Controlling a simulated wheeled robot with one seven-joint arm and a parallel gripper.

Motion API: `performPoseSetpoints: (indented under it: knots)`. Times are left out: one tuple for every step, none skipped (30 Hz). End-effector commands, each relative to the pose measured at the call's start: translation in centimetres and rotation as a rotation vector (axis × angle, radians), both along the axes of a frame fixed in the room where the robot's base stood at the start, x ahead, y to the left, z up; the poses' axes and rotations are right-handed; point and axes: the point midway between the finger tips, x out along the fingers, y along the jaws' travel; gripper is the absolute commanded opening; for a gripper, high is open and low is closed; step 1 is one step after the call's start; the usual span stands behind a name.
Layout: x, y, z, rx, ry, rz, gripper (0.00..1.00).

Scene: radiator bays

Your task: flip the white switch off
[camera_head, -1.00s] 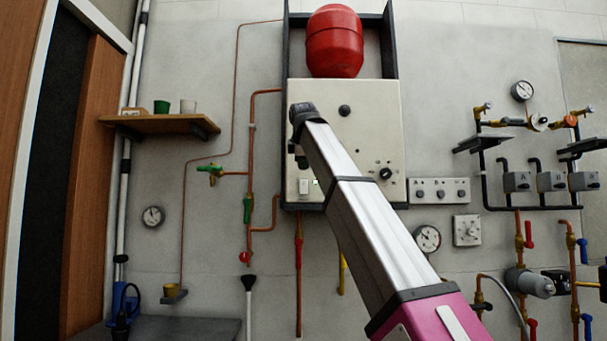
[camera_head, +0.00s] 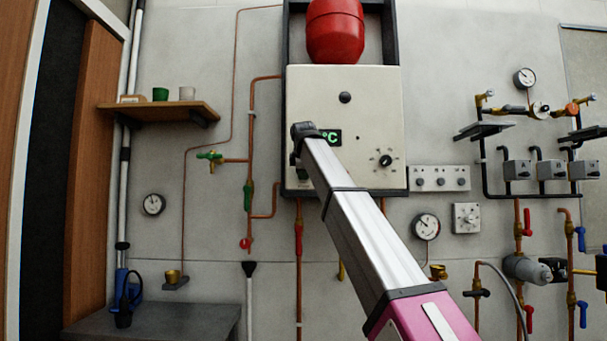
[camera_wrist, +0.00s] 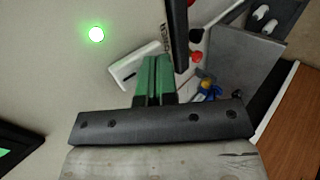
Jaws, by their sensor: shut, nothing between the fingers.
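The white switch shows in the wrist view (camera_wrist: 126,74) as a pale plate on the cream boiler panel, partly behind my fingers. In the head view my gripper covers the place where it sits, at the lower left of the boiler panel (camera_head: 365,110). My gripper (camera_wrist: 154,60) is shut and empty, with green fingers pointing at the panel right beside the switch. Its dark end also shows in the head view (camera_head: 303,174). I cannot tell whether the fingertips touch the switch. A round green light (camera_wrist: 96,34) glows on the panel.
A lit display (camera_head: 331,137) is just right of my wrist, and a dial knob (camera_head: 386,160) is farther right. A red tank (camera_head: 335,30) is above the panel. Copper pipes and a green-handled valve (camera_head: 209,155) are to the left. A grey bench (camera_head: 155,325) stands low.

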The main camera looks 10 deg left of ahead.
Motion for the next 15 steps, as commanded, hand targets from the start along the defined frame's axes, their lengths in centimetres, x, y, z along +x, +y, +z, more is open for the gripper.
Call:
performPoseSetpoints:
  knots:
    - [0.0, 0.0, 0.0, 0.0, 0.0, 0.0, 0.0]
    - [-0.01, 0.0, -0.01, 0.0, 0.0, 0.0, 0.0]
    - [-0.01, 0.0, 0.0, 0.0, 0.0, 0.0, 0.0]
    - [-0.02, 0.0, -0.01, 0.0, 0.0, 0.0, 0.0]
    - [-0.02, 0.0, 0.01, 0.0, 0.0, 0.0, 0.0]
    - [-0.03, 0.0, 0.0, 0.0, 0.0, 0.0, 0.0]
    - [-0.03, -0.01, -0.01, 0.0, -0.001, 0.0, 0.0]
    - [-0.02, 0.0, -0.05, 0.001, -0.004, 0.0, 0.0]
    - [0.0, -0.01, -0.13, 0.003, -0.012, 0.0, 0.0]
    - [0.04, -0.01, -0.22, 0.004, -0.022, -0.001, 0.0]
    - [0.12, 0.0, -0.3, 0.008, -0.036, -0.001, 0.0]
    - [0.23, -0.01, -0.43, 0.013, -0.059, -0.001, 0.0]
    - [0.34, 0.05, -0.28, 0.014, -0.062, -0.001, 0.0]
    - [0.38, 0.08, -0.2, 0.014, -0.06, -0.001, 0.0]
    - [0.39, 0.08, -0.19, 0.014, -0.059, -0.001, 0.0]
